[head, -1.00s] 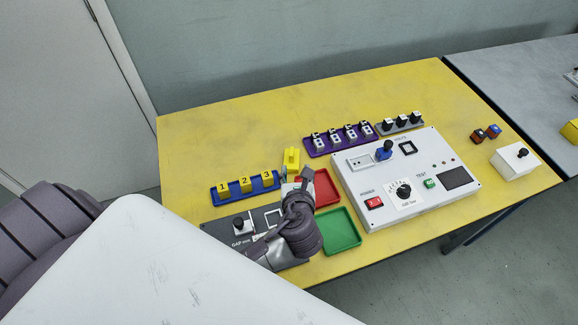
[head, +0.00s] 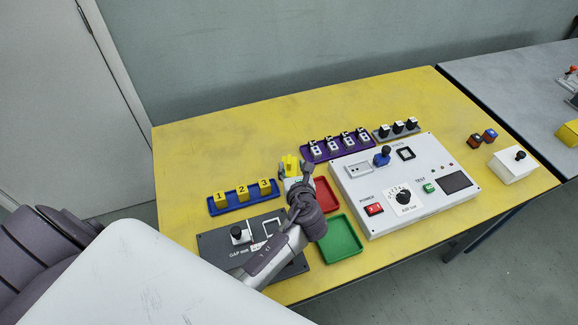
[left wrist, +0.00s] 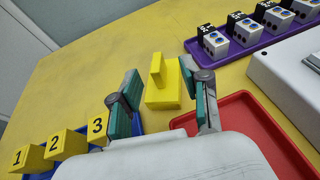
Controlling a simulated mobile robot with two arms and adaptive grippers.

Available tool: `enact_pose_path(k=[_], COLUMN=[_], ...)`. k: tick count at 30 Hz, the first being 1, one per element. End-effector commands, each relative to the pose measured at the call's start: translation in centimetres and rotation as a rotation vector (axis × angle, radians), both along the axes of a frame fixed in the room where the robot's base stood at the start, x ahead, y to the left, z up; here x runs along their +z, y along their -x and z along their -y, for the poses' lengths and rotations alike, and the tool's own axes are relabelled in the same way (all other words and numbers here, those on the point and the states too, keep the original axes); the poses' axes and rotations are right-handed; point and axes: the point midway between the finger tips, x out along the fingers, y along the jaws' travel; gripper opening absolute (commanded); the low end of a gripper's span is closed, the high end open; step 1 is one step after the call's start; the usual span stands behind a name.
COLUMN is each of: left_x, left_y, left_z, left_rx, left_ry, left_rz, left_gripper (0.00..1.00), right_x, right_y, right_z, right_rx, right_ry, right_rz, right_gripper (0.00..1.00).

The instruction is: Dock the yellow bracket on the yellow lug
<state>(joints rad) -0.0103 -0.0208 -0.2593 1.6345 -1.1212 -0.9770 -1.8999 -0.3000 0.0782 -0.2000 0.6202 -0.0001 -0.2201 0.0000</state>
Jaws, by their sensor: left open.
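A yellow piece with a flat base and an upright plate (head: 290,163) stands on the yellow table between the blue tray and the purple tray. I take it for the yellow bracket. My left gripper (head: 297,181) is close in front of it, open and empty. In the left wrist view the same piece (left wrist: 158,92) shows ahead, between the two spread fingers (left wrist: 164,82); I cannot tell whether they touch it. A yellow block (head: 568,132) at the right edge, on the grey table, is cut off; I cannot tell whether it is the lug. My right gripper is out of view.
The blue tray (head: 243,207) with numbered yellow blocks lies left of my gripper. A red tray (head: 327,194) and green tray (head: 340,240) lie right, beside the white panel (head: 440,208). The purple tray (head: 318,153) lies behind. The table's back left is clear.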

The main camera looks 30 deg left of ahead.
Motion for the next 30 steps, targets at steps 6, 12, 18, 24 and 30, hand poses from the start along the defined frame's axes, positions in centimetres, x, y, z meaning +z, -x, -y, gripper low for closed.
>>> enact_pose_path(k=[6,12,18,24,30], left_x=[-0.8,-1.2,-1.2,-1.2,-1.2], left_y=[-2.5,-3.3,-3.3,-3.3,-3.3], left_z=[-2.3,-2.9,-2.9,-2.9,-2.9], left_rx=[0.001,-0.001,-0.001,0.0,0.0], left_ry=[-0.002,0.0,0.0,0.001,0.001], left_rz=[0.001,0.002,0.002,0.001,0.001], left_gripper=[0.47,0.47,0.42,0.08,0.0], right_x=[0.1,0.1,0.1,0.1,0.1], right_y=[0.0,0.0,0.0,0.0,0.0], right_z=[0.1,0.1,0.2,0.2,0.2], right_rx=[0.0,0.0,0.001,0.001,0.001], right_ry=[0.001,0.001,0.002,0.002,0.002], right_rz=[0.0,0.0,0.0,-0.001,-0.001], right_gripper=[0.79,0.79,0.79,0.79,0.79])
